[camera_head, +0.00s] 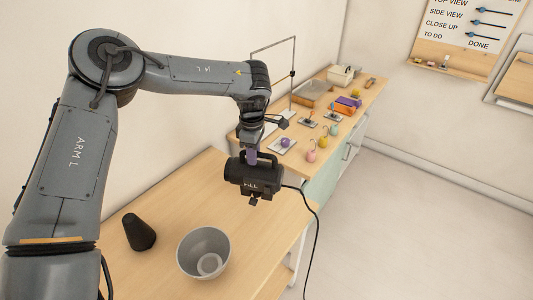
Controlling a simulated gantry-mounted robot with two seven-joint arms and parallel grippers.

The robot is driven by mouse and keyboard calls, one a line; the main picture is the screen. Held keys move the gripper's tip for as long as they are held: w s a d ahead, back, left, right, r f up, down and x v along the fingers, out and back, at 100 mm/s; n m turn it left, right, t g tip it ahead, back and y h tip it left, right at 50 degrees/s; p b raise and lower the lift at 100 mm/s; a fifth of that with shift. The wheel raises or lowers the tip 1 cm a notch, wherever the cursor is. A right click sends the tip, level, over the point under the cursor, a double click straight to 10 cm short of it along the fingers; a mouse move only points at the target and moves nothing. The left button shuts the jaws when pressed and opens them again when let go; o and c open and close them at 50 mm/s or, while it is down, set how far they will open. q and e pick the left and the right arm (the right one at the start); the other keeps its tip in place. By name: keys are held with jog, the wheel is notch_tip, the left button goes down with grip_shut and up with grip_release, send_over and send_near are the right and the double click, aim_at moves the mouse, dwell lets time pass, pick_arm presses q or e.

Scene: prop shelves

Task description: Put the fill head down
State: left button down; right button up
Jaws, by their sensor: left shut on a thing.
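The fill head (253,177) is a black, box-like lamp with white lettering and a black cable. It hangs under my left gripper (252,152), above the right edge of the near wooden table. The gripper is shut on its top handle, and a purple part shows at the grip. The fingertips are mostly hidden. I cannot tell how high the fill head is above the table. My right gripper is not in view.
The near table (180,200) holds a black cone-like piece (138,232) and a grey bowl (190,250) with a smaller round thing inside. Its middle is clear. A farther bench (345,125) carries trays and several small coloured props. The cable (316,235) hangs past the table's right edge.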

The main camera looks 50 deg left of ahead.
aim_at(244, 165)
pick_arm(q)
jog(key=shift+s+a+f, duration=0.45)
jog(key=shift+a+f, duration=0.1)
jog(key=shift+a, duration=0.25)
jog(key=shift+s+a+f, duration=0.4)
jog(key=shift+a+f, duration=0.1)
jog(key=shift+a, duration=0.3)
jog(key=shift+f+b, duration=0.55)
jog(key=shift+f, duration=1.45)
jog(key=c, duration=1.4)
grip_release()
jog(key=shift+s+f, duration=0.1)
jog(key=shift+f, duration=0.05)
jog(key=o, duration=0.4)
jog(key=shift+o, duration=0.2)
notch_tip(244, 165, up, 12)
jog(key=shift+a+f+p, duration=0.1)
jog(key=shift+p, duration=1.05)
jog(key=shift+r, duration=0.25)
